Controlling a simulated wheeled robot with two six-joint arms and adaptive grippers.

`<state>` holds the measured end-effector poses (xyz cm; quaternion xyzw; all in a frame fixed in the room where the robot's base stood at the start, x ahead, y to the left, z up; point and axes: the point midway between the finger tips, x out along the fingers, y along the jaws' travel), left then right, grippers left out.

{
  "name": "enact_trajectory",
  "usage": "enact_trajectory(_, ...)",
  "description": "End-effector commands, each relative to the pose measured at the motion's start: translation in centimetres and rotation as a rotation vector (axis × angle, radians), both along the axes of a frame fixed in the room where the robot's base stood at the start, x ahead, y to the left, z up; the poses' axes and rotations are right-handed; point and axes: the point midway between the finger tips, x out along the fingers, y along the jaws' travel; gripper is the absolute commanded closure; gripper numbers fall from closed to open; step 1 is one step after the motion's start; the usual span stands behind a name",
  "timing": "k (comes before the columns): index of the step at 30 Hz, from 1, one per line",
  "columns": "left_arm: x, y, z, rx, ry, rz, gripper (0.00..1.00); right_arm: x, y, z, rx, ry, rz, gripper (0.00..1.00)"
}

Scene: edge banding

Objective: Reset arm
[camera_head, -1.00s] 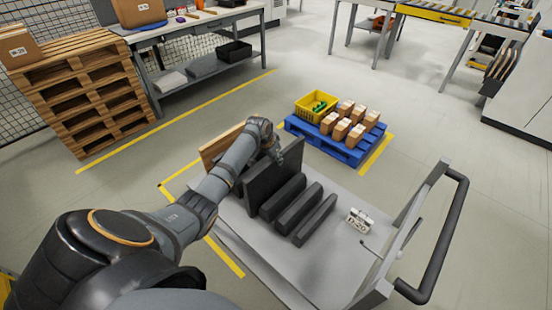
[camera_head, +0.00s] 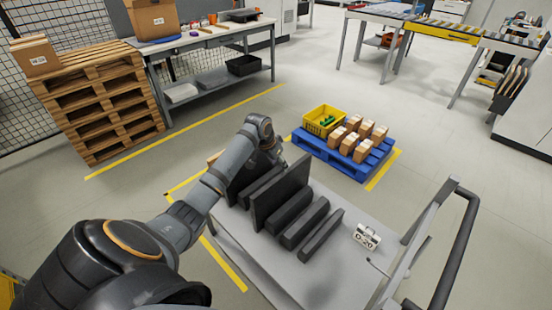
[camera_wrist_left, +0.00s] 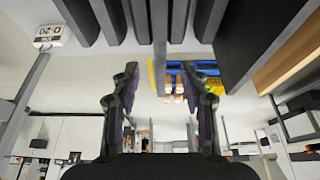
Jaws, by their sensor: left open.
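My left arm enters from the left in the head view. Its gripper (camera_head: 272,152) hangs over the far left part of the cart, above and beyond the dark panels, and its fingers are partly hidden there. In the left wrist view the two fingers of my left gripper (camera_wrist_left: 165,95) stand wide apart with nothing between them. A large dark panel (camera_head: 281,194) stands upright in the row, and it or a similar slab shows at upper right in the wrist view (camera_wrist_left: 245,40). Dark bars (camera_head: 305,223) stand beside it. My right gripper is not seen.
Wooden pallets (camera_head: 100,105) stand at left. The floor between is clear.

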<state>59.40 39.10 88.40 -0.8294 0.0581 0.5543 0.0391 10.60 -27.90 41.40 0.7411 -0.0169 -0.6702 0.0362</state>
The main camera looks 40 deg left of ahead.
Motion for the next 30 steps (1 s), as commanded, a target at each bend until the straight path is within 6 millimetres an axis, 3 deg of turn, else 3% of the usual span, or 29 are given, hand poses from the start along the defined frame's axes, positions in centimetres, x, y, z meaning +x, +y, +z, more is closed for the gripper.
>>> enact_trajectory(3, -0.9, 0.2, 2.2, 0.004, -0.002, 0.000, 0.55, 0.0, 0.0, 0.0, 0.000, 0.000, 0.000, 0.60)
enact_trajectory(7, -1.4, 0.3, 3.7, 0.002, -0.002, 0.001, 0.55, 0.0, 0.0, 0.0, 0.000, 0.000, 0.000, 0.60)
enact_trajectory(20, -1.7, 0.2, 4.1, 0.000, 0.000, 0.000, 0.55, 0.0, 0.0, 0.0, 0.000, 0.000, 0.000, 0.60)
enact_trajectory(23, -2.8, -1.3, 2.4, 0.010, 0.015, -0.016, 0.55, 0.0, 0.0, 0.0, 0.000, 0.000, 0.000, 0.60)
enact_trajectory(25, -4.9, -3.7, -0.1, 0.030, 0.034, -0.041, 0.55, 0.0, 0.0, 0.0, 0.000, 0.000, 0.000, 0.60)
enact_trajectory(27, -8.1, -6.7, -2.7, 0.049, 0.051, -0.065, 0.55, 0.0, 0.0, 0.0, 0.000, 0.000, 0.000, 0.60)
enact_trajectory(30, -12.7, -10.2, -5.0, 0.069, 0.061, -0.075, 0.55, 0.0, 0.1, 0.0, 0.001, 0.000, 0.000, 0.60)
